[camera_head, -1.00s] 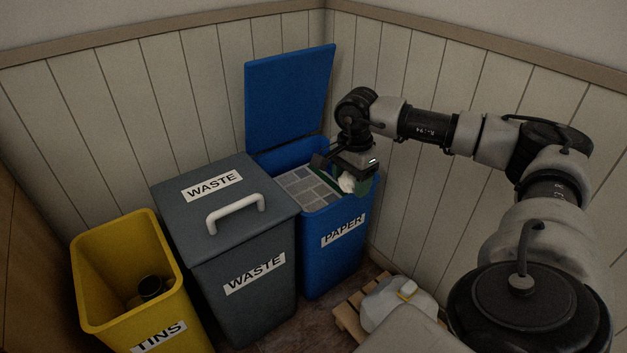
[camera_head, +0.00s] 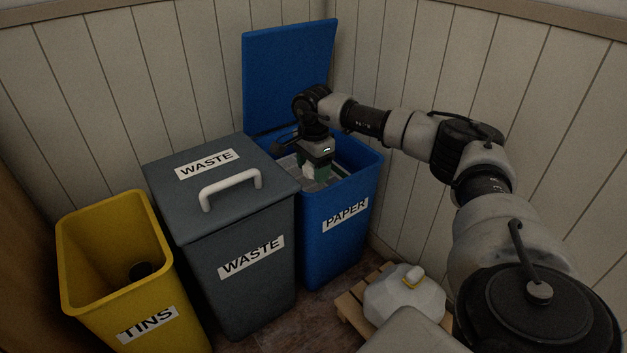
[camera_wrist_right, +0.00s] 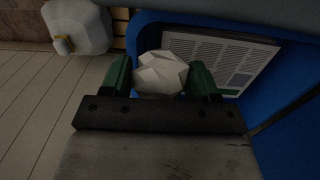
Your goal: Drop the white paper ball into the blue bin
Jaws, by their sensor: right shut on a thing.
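The white paper ball (camera_wrist_right: 160,72) sits between the green fingers of my right gripper (camera_wrist_right: 162,80) in the right wrist view, and the gripper is shut on it. In the head view my right gripper (camera_head: 314,172) points down inside the opening of the blue bin (camera_head: 335,228), labelled PAPER. The ball (camera_head: 309,171) shows there only as a small pale patch. The bin's blue lid stands open against the wall. Printed paper lies inside the bin, below the ball in the wrist view. My left gripper is not in view.
A grey WASTE bin (camera_head: 243,266) with a closed, handled lid stands left of the blue bin. An open yellow TINS bin (camera_head: 112,250) is at the far left. The wall is close behind.

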